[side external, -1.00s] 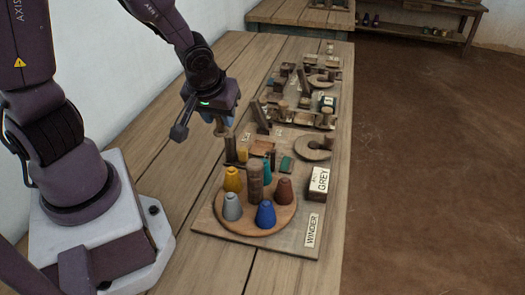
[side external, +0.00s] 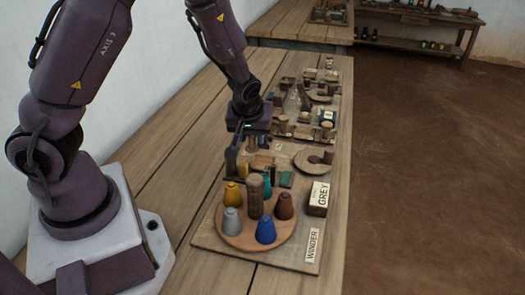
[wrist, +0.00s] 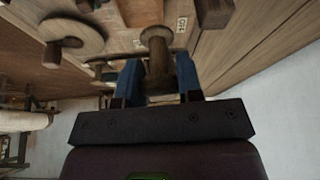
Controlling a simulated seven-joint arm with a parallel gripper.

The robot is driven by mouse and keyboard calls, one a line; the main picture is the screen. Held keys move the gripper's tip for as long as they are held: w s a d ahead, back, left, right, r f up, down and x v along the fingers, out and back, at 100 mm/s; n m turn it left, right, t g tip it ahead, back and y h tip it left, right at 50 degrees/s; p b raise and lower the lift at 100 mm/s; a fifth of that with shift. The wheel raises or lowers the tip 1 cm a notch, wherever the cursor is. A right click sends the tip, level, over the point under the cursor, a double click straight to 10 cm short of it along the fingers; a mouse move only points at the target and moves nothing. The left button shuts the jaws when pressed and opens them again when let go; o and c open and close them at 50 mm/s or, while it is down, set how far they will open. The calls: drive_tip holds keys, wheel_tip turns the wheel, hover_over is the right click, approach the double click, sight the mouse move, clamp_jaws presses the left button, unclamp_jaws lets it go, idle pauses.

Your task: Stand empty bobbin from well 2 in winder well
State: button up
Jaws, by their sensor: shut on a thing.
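My gripper (wrist: 158,80) is shut on a plain wooden bobbin (wrist: 158,45), its shaft between the two blue fingers and its round flange showing beyond them in the wrist view. The bobbin carries no visible thread. In the side external view my gripper (side external: 250,138) is over the middle left part of the long work board (side external: 215,245), and the bobbin is hard to make out there. The board's near end has a "WINDER" label (side external: 312,244). I cannot tell which holes are well 2 or the winder well.
A round wooden tray (side external: 234,236) at the near end carries several coloured cones around a wooden post (side external: 255,195). A "GREY" block (side external: 319,198) and a slotted wooden disc (side external: 313,160) are at the right. Upright wooden parts crowd the board's far half.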

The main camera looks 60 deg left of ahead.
drive_tip(key=w+f, duration=0.3)
drive_tip(key=shift+a+f, duration=0.35)
drive_tip(key=shift+f, duration=0.05)
drive_tip(key=shift+w+f, duration=0.2)
drive_tip(key=shift+f, duration=1.5)
drive_tip(key=shift+f, duration=0.15)
drive_tip(key=o, duration=0.9)
